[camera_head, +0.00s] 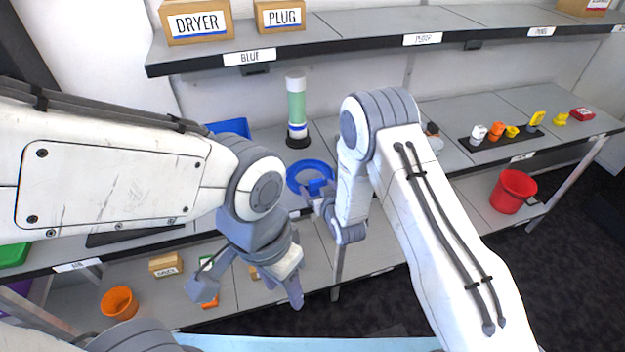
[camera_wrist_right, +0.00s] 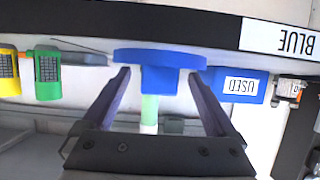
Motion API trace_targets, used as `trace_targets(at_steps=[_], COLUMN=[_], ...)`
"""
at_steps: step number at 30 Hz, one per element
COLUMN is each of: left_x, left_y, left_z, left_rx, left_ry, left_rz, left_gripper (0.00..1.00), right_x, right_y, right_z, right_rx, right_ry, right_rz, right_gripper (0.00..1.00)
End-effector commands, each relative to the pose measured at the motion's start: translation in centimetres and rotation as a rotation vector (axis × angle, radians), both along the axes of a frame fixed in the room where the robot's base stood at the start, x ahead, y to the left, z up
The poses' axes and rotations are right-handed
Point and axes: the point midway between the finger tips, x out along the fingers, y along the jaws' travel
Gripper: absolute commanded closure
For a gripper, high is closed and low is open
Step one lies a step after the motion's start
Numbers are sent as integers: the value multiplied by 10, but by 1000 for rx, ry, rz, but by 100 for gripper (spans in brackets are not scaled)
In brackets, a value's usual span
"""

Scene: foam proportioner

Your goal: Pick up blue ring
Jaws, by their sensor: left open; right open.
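The blue ring (camera_head: 312,163) lies at the front of the middle shelf, with a blue tab on its near side. In the right wrist view the ring (camera_wrist_right: 160,56) shows edge-on, and its tab lies between the fingertips. My right gripper (camera_head: 318,194) is at the ring's near side. It is open, with its fingers (camera_wrist_right: 158,76) apart on either side of the tab; I cannot tell whether they touch it. My left gripper (camera_head: 246,290) is open and empty, lower down in front of the bottom shelf.
A green and white cylinder (camera_head: 297,105) stands behind the ring. A blue bin (camera_wrist_right: 236,85) labelled USED is nearby. An upper shelf (camera_head: 365,45) overhangs at the back. An orange cup (camera_head: 119,303) and a red bucket (camera_head: 513,190) stand on the bottom shelf.

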Motion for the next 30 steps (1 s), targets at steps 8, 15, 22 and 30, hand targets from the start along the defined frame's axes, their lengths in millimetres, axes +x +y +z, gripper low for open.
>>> trace_targets(at_steps=[8, 15, 22, 30], left_x=[0, 0, 0, 0], left_y=[0, 0, 0, 0], left_z=[0, 0, -4, -16], left_rx=[0, 0, 0, 0], left_ry=[0, 0, 0, 0], left_rz=[0, 0, 0, 0], left_gripper=[50, 50, 50, 50], right_x=[0, 0, 1, -18], right_y=[0, 0, 0, -11], right_z=[1, 1, 14, 52], right_rx=[0, 1, 1, 0], right_ry=[-1, -2, -4, -1], right_rz=[0, 0, 0, -1], right_gripper=[100, 100, 100, 100])
